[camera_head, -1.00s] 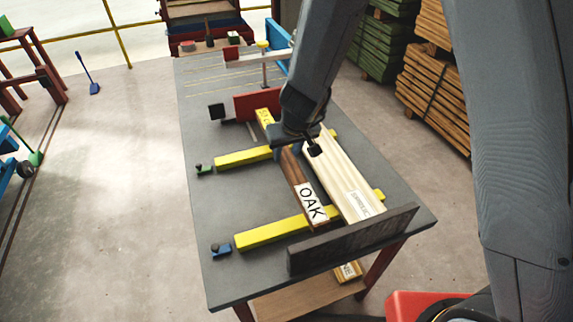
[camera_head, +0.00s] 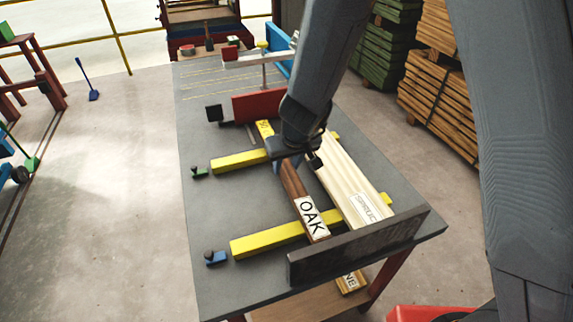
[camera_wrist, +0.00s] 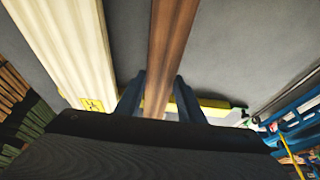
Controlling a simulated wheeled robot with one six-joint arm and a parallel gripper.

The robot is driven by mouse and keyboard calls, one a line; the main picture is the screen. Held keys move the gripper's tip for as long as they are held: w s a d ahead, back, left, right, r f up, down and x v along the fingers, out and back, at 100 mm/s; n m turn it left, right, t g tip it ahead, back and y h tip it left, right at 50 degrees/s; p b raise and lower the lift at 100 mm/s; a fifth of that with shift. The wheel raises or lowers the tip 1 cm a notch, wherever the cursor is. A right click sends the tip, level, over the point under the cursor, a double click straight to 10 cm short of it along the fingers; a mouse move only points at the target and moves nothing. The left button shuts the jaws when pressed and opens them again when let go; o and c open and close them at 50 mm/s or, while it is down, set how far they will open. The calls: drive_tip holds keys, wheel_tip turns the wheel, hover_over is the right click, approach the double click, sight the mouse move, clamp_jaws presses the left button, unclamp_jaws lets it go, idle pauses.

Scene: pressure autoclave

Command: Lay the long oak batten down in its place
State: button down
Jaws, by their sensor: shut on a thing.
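The long oak batten (camera_head: 291,183) is brown with a white OAK label at its near end. My gripper (camera_head: 287,160) is shut around the batten's middle part. In the wrist view the batten (camera_wrist: 170,45) runs between the two blue fingers of my gripper (camera_wrist: 158,98). The batten lies across the near yellow bar (camera_head: 268,235) and the far yellow bar (camera_head: 238,160), left of and roughly parallel to the pale spruce board (camera_head: 345,178). I cannot tell whether it touches the bars or hovers just above them.
A dark upright plate (camera_head: 355,248) stands along the table's near edge, close to the batten's labelled end. A red block (camera_head: 258,106) stands beyond the far bar. Small green (camera_head: 199,173) and blue (camera_head: 215,258) pieces sit left of the bars. The grey table (camera_head: 215,215) is clear between them.

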drive_tip(key=shift+f+b, duration=0.4)
drive_tip(key=shift+f, duration=0.05)
drive_tip(key=c, duration=1.2)
unclamp_jaws()
drive_tip(key=shift+r, duration=0.15)
drive_tip(key=shift+r+p, duration=0.6)
drive_tip(key=shift+p, duration=0.25)
drive_tip(key=p+v, duration=0.9)
drive_tip(key=v, duration=0.3)
drive_tip(key=s+d+r+m, duration=0.1)
drive_tip(key=s+d+r, duration=0.2)
drive_tip(key=d, duration=0.4)
drive_tip(key=s+d+r+m+g+h, duration=0.1)
drive_tip(key=s+d+r+m, duration=0.1)
drive_tip(key=d, duration=0.6)
drive_tip(key=s+d+r+m+h, duration=0.1)
drive_tip(key=s+d+r+m, duration=0.1)
drive_tip(key=s+d+r, duration=0.2)
drive_tip(key=shift+s+d+r, duration=0.1)
drive_tip(key=shift+s+d, duration=0.3)
drive_tip(key=shift+d, duration=0.3)
drive_tip(key=shift+s+d+r, duration=0.15)
drive_tip(key=shift+s+d, duration=0.2)
drive_tip(key=shift+d, duration=0.35)
drive_tip(key=shift+s+d+r, duration=0.1)
drive_tip(key=shift+s+d, duration=0.3)
drive_tip(key=shift+d, duration=0.3)
